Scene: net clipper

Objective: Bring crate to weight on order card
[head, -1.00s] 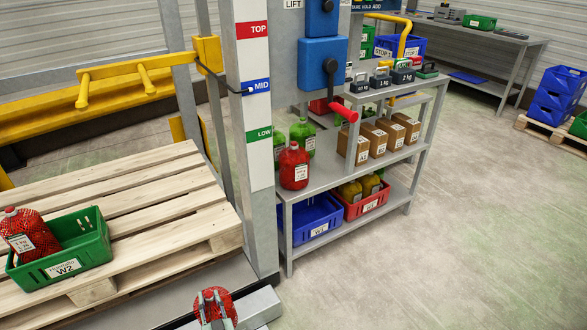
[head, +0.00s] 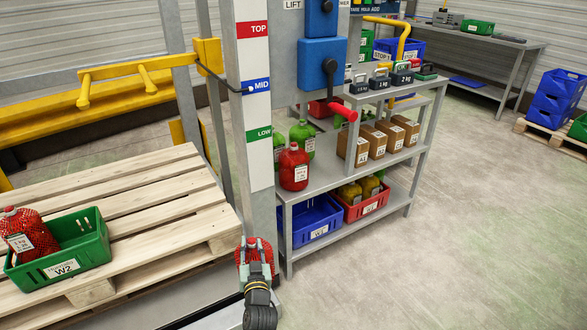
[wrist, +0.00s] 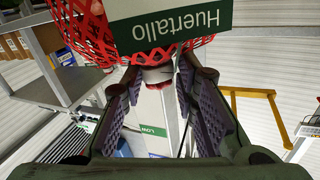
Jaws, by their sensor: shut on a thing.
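My gripper (head: 256,272) is shut on a red net bag (head: 242,256), held in the air in front of the grey post's foot. In the wrist view the net (wrist: 85,30) and its green-white "Huertallo" label (wrist: 175,30) lie at and beyond my fingertips (wrist: 160,75). A green crate (head: 85,262) labelled W2 stands on the wooden pallet at the left. Another red net bag (head: 28,235), labelled 1 kg, leans in its left end. No order card is readable here.
The rack's middle shelf (head: 330,178) bears a red bag (head: 293,168), green bags (head: 302,135) and brown boxes (head: 375,142). Below are a blue crate (head: 312,225) and a red crate (head: 365,205) with yellow bags. The grey post (head: 258,150) stands beside the pallet (head: 150,200).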

